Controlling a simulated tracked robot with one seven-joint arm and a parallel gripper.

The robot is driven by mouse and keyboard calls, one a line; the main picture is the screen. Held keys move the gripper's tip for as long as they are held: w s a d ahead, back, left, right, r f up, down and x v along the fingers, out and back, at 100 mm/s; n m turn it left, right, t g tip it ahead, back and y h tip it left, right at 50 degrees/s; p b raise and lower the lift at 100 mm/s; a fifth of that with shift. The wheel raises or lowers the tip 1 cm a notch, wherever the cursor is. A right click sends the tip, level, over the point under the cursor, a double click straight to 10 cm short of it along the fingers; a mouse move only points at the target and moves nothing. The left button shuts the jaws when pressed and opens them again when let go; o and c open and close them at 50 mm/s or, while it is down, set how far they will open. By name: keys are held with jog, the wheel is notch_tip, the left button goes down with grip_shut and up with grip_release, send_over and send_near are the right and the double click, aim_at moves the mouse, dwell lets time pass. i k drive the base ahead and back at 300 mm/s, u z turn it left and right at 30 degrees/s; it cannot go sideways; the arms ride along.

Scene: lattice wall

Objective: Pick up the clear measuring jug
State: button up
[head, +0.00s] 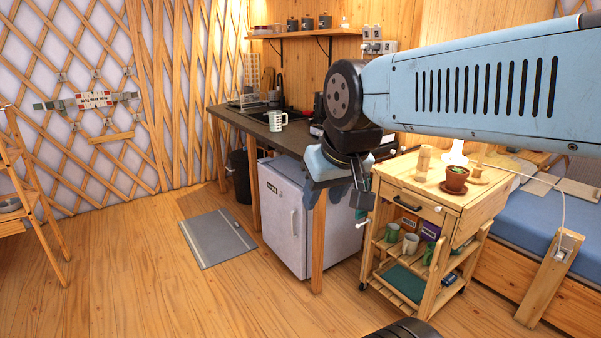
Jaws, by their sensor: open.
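The measuring jug (277,121) stands upright on the dark counter (245,120), near its front edge. It looks pale with dark markings and a handle. My gripper (336,196) hangs from the arm at the picture's middle, pointing down with its dark fingers apart and nothing visible between them. In the picture it is to the right of and lower than the jug, in front of the counter's right end and the white fridge. It is clear of the jug. The arm hides part of the counter's right end.
A dish rack (252,98) stands behind the jug. A white fridge (285,215) is under the counter. A grey mat (217,238) lies on the open floor at left.

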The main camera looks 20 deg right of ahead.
aim_at(275, 118)
jog(key=u, duration=0.4)
jog(key=k, duration=0.35)
jog(key=u, duration=0.7)
jog(key=k, duration=0.8)
jog(key=u, duration=0.7)
jog(key=i, duration=1.5)
jog(key=z, duration=0.45)
jog(key=i, duration=1.25)
jog(key=z, duration=0.35)
jog(key=i, duration=1.1)
jog(key=z, duration=0.55)
jog(key=i, duration=1.1)
jog(key=z, duration=0.5)
